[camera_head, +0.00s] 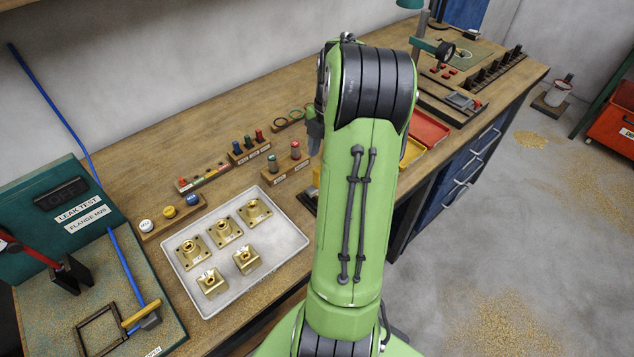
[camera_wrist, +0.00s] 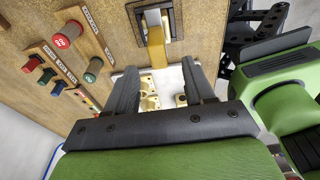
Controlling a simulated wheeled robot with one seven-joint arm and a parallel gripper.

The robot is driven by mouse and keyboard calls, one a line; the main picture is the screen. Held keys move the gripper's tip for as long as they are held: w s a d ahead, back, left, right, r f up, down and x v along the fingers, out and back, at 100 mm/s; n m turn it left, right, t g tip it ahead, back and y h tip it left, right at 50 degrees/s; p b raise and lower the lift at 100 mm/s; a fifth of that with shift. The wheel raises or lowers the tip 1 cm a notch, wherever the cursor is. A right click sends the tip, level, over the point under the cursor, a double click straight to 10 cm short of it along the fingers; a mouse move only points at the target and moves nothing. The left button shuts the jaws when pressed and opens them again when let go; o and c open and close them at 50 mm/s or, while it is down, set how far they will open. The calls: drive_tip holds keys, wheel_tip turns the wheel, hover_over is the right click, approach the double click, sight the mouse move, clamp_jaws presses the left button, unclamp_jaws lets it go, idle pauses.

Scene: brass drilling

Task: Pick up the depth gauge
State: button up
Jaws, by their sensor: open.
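In the head view my arm hides most of the gripper.
Labelled blocks with red and green handles (camera_head: 296,151) stand beside the holder. A white tray (camera_head: 290,243) with several brass flanges lies nearer. A red bin (camera_head: 429,130) and a yellow bin (camera_head: 412,151) sit beyond my arm. The leak test station (camera_head: 60,200) is at left.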

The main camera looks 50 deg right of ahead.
drive_tip(key=f, duration=0.4)
drive_tip(key=f+b, duration=0.1)
drive_tip(key=f, duration=0.2)
drive_tip(key=shift+w+a, duration=0.2)
drive_tip(key=shift+a, duration=0.15)
clamp_jaws()
